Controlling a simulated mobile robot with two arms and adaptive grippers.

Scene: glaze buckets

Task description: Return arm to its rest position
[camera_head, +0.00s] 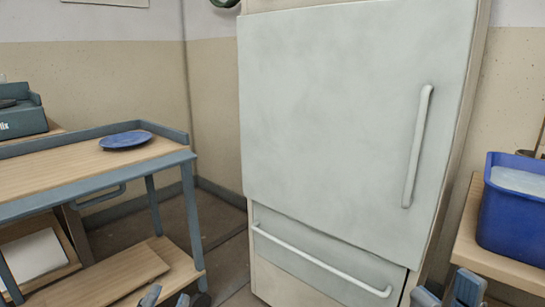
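My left gripper (175,298) shows only by its fingertips at the bottom edge, in front of the cart's lower shelf. Its tips are apart with nothing seen between them. My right gripper (447,293) shows at the bottom edge to the right, near the foot of the fridge and the wooden surface. Its two tips are also apart, with nothing seen between them. The rest of both arms is out of view.
A big pale fridge (340,110) with a shut door and drawer (320,262) fills the middle. A blue-grey cart (75,180) with a blue plate (126,140) stands left. A blue bucket (512,222) holding pale liquid stands on a wooden surface (467,245) right.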

